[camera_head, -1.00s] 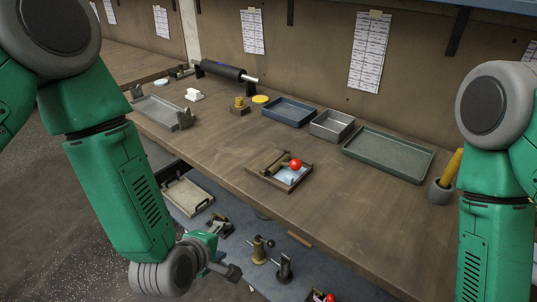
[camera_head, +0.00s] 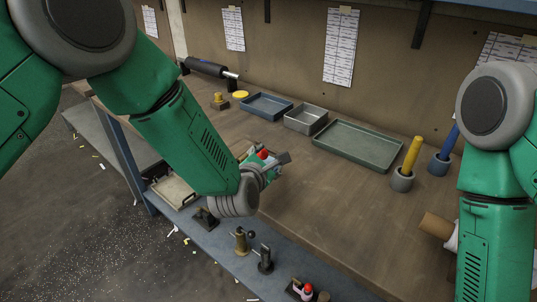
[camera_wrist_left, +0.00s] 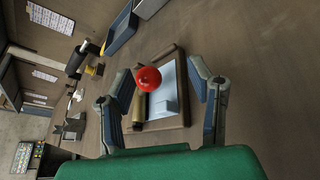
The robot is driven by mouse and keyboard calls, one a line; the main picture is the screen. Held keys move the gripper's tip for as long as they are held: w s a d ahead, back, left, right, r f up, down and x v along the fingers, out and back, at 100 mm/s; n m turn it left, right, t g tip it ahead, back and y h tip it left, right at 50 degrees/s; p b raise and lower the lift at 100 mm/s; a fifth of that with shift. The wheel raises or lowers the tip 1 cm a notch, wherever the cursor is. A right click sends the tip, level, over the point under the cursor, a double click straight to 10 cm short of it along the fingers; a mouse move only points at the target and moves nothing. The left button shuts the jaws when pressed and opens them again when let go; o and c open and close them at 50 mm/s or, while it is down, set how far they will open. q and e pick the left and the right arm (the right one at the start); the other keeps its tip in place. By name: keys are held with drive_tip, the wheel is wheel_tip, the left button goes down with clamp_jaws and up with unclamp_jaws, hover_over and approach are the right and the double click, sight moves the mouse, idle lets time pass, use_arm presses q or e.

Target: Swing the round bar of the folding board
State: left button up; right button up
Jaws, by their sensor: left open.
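The folding board (camera_wrist_left: 167,100) lies on the workbench in a brown wooden frame, with a pale blue panel. In the left wrist view it sits between and beyond my fingers. A red ball (camera_wrist_left: 148,78) stands at its edge, with a tan round bar (camera_wrist_left: 139,106) beside it, partly hidden by a finger. In the head view my left gripper (camera_head: 278,166) covers most of the board; the red ball (camera_head: 263,154) shows just past it. My left gripper (camera_wrist_left: 165,92) is open and empty, its fingers spread to either side of the board. My right gripper is out of view.
Blue (camera_head: 266,106), grey (camera_head: 306,119) and green (camera_head: 358,146) trays stand along the back of the workbench (camera_head: 330,212). Holders with a yellow handle (camera_head: 411,156) and a blue handle (camera_head: 449,144) stand at the right. A lower shelf (camera_head: 215,243) holds small fixtures. The bench's middle is clear.

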sight(263, 156)
use_arm(q)
drive_tip(key=x, duration=0.3)
drive_tip(key=shift+s+a, duration=0.1)
drive_tip(key=a, duration=0.2)
drive_tip(key=w+a, duration=0.1)
drive_tip(key=a, duration=0.1)
drive_tip(key=shift+w+a+f, duration=0.1)
drive_tip(key=shift+f, duration=0.15)
drive_tip(key=d, duration=0.3)
drive_tip(key=shift+d, duration=0.3)
clamp_jaws()
drive_tip(key=shift+d, duration=0.2)
drive_tip(key=shift+a, duration=1.55)
drive_tip(key=shift+d, duration=1.05)
drive_tip(key=shift+a, duration=0.1)
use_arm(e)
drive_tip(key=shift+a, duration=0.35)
